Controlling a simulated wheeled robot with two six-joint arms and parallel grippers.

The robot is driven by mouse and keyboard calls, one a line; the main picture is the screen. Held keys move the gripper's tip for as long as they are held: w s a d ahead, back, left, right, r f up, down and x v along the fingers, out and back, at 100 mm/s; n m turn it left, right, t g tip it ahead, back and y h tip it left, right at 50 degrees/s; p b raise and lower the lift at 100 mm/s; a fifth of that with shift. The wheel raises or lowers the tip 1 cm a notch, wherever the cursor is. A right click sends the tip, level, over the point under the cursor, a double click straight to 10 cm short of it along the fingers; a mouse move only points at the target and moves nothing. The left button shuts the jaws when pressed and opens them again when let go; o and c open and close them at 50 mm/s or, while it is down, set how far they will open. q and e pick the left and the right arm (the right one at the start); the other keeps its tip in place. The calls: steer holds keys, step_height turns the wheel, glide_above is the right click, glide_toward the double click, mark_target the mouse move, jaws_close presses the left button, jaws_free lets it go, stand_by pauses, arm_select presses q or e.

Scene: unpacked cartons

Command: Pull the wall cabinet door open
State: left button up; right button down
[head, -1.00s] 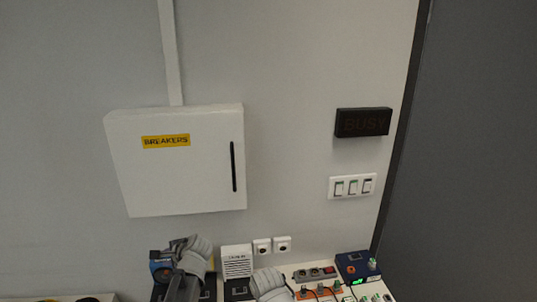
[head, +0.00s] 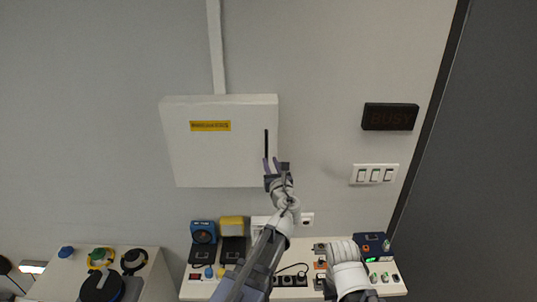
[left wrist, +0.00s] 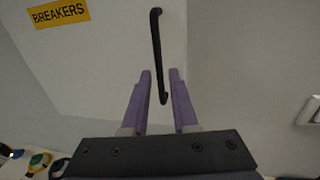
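The white wall cabinet (head: 215,160) hangs on the grey wall, its door shut, with a yellow BREAKERS label (head: 210,126). Its black vertical bar handle (head: 266,143) is near the door's right edge. My left gripper (head: 275,163) is raised at the handle's lower end. In the left wrist view, the purple fingers (left wrist: 160,76) are apart, and the lower part of the handle (left wrist: 157,45) shows between the fingertips. Whether they touch it I cannot tell. My right arm shows at the bottom of the head view; its gripper fingers are not visible.
Below the cabinet is a white bench (head: 210,287) with several devices and sockets. Right of the cabinet are a switch panel (head: 375,174) and a dark BUSY sign (head: 390,117). Another white unit with knobs (head: 60,270) stands at lower left. The wall around the cabinet is mostly clear.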

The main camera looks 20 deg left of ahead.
mark_target(267, 155)
arm_select(q)
steer(key=x, duration=0.6)
steer(key=shift+w+a, duration=0.1)
jaws_close()
stand_by(1.2)
